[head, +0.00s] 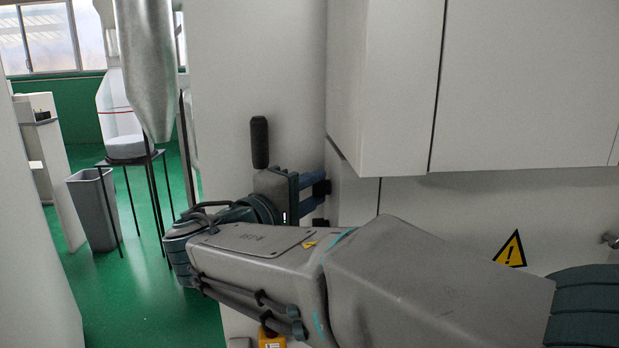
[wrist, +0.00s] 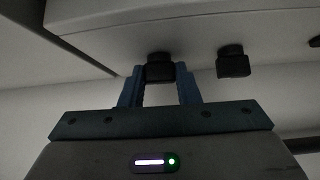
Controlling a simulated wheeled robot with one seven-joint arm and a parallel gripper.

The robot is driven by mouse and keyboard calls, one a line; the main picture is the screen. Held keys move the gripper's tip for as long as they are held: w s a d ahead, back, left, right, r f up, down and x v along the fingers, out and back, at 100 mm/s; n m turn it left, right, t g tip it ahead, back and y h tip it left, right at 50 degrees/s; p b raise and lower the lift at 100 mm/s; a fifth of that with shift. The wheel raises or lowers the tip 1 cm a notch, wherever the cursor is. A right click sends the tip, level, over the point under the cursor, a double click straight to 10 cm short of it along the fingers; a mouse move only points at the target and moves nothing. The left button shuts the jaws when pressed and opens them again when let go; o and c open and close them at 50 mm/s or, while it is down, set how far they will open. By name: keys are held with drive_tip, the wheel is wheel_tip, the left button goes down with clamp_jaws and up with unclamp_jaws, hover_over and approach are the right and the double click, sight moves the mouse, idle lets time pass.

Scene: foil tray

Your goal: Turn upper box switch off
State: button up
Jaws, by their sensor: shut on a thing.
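My gripper (wrist: 160,82) has its two blue fingers on either side of a black switch knob (wrist: 160,67), shut on it. A second black knob (wrist: 232,62) sits to the right in the wrist view, apart from the fingers. Both knobs are on a pale box face (wrist: 190,22). In the head view my gripper (head: 322,191) points right at the side of the white cabinet, and the held knob is hidden there. A small dark piece (head: 320,222) shows just below the fingers. The turn of the held knob cannot be told.
White cabinet doors (head: 390,85) overhang just above and right of my gripper. A yellow warning sign (head: 510,250) is on the lower panel. A yellow box (head: 270,338) is below my arm. A grey bin (head: 97,208) and black stand (head: 130,162) are on the green floor at left.

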drive_tip(key=shift+n+p, duration=0.3)
drive_tip(key=shift+p, duration=0.05)
idle(0.3)
drive_tip(key=o, duration=1)
drive_tip(key=shift+s+a, duration=0.1)
drive_tip(key=shift+a, duration=0.05)
drive_tip(key=v, duration=0.4)
drive_tip(key=p+v, duration=0.1)
drive_tip(key=v, duration=0.8)
drive_tip(key=shift+s+a+r, duration=0.15)
drive_tip(key=shift+s+r, duration=0.1)
drive_tip(key=shift+r, duration=0.05)
